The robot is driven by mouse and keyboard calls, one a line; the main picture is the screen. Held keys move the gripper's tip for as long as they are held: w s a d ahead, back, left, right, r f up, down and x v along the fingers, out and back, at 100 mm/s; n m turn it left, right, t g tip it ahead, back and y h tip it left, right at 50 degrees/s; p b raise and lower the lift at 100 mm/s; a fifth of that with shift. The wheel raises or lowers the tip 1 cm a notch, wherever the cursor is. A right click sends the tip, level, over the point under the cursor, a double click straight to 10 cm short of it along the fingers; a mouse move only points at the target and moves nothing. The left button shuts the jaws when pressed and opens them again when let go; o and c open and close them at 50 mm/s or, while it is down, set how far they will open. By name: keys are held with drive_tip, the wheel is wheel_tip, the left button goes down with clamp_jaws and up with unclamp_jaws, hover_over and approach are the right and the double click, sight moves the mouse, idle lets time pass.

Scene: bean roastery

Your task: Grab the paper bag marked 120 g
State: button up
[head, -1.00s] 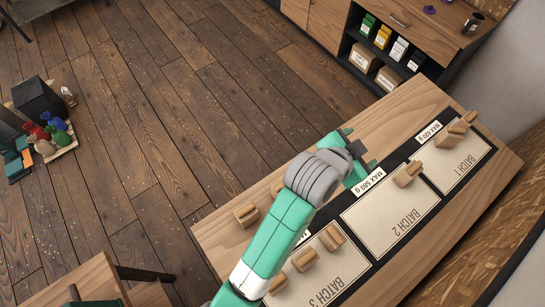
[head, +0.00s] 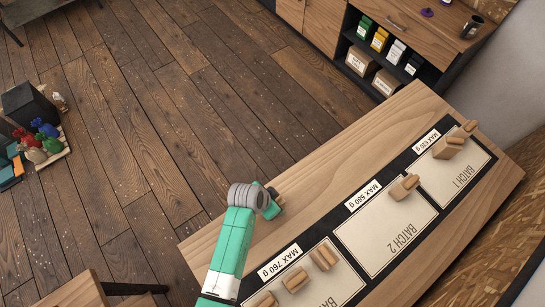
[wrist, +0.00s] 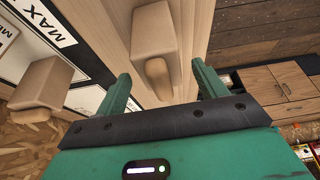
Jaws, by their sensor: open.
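In the head view my gripper and arm hide most of that area. Other paper bags lie on the Batch 3 panel (head: 323,257), the Batch 2 panel (head: 384,241) and the Batch 1 panel (head: 468,176). Another bag (wrist: 42,84) shows at the left in the wrist view. No 120 g marking is readable.
Labels by the panels read MAX 760 g, MAX 580 g and another too small to read surely. A shelf cabinet (head: 330,20) with boxes stands at the back right. Colored sacks (head: 40,140) sit on the floor at the left.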

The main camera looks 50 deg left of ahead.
drive_tip(key=x, duration=0.2)
drive_tip(key=shift+w+f, duration=0.25)
drive_tip(key=shift+f, duration=0.05)
drive_tip(key=c, duration=1.1)
wheel_tip(320, 180, up, 10)
drive_tip(key=shift+r, duration=0.1)
